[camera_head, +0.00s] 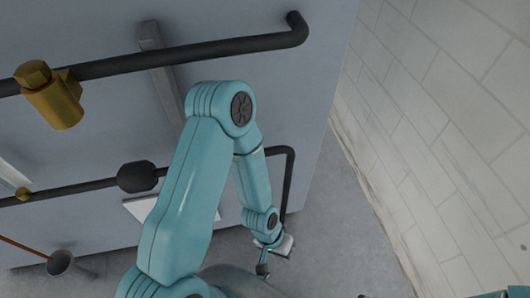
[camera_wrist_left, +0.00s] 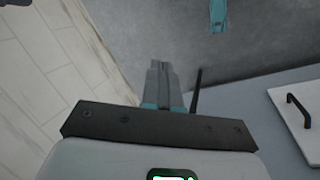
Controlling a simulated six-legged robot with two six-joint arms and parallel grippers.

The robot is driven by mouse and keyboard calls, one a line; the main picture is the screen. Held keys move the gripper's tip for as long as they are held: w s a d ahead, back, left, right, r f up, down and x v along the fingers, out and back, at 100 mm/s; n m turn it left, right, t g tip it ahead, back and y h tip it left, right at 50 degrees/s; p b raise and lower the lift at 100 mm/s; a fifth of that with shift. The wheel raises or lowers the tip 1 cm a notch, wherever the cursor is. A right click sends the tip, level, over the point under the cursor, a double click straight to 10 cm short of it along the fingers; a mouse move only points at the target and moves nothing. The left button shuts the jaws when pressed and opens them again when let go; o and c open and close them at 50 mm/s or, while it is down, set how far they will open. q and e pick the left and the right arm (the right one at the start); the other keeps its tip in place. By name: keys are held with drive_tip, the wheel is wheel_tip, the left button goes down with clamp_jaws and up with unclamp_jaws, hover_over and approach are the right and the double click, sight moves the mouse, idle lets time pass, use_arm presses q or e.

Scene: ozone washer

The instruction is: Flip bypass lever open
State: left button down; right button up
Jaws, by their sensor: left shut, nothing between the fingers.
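My left gripper (camera_head: 262,268) hangs low at the end of the teal arm, near the foot of the blue-grey wall panel in the head view. In the left wrist view its fingers (camera_wrist_left: 158,75) are together, with nothing between them. I cannot pick out a bypass lever with certainty in either view. A brass valve body (camera_head: 52,100) sits on the upper dark pipe at the far left, well away from the gripper. My right gripper is not in view.
The upper pipe (camera_head: 190,54) and lower pipe (camera_head: 95,186) run along the panel (camera_head: 310,95). A tiled wall (camera_head: 450,130) stands at right. A grey cup-like part (camera_head: 60,262) is low at left. A white plate with a black handle (camera_wrist_left: 298,130) shows in the wrist view.

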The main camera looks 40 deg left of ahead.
use_arm(q)
drive_tip(key=w+a+r+n+g+y, duration=0.1)
drive_tip(key=w+a+r, duration=0.1)
drive_tip(key=w+r, duration=0.4)
drive_tip(key=w+a+r+n+g+y, duration=0.1)
drive_tip(key=w+r, duration=0.4)
drive_tip(key=w, duration=0.4)
drive_tip(key=w+a+r+n+y, duration=0.1)
drive_tip(key=a+r+n, duration=0.1)
drive_tip(key=r, duration=0.5)
drive_tip(key=w+a+r+n+g+y, duration=0.1)
drive_tip(key=a+r+n+y, duration=0.1)
drive_tip(key=r, duration=0.4)
drive_tip(key=w+a+r+n+y, duration=0.1)
drive_tip(key=a+r, duration=0.2)
drive_tip(key=r, duration=0.4)
drive_tip(key=shift+w+a+r+n+g+y+b, duration=0.25)
drive_tip(key=shift+a+r+n+g+y+b, duration=0.05)
drive_tip(key=shift+r+n+y, duration=0.1)
drive_tip(key=shift+f, duration=0.1)
drive_tip(key=s+a+f+p, duration=0.1)
drive_tip(key=s+a+f, duration=0.4)
drive_tip(key=f, duration=0.4)
drive_tip(key=shift+s+f, duration=0.15)
drive_tip(key=shift+s, duration=0.3)
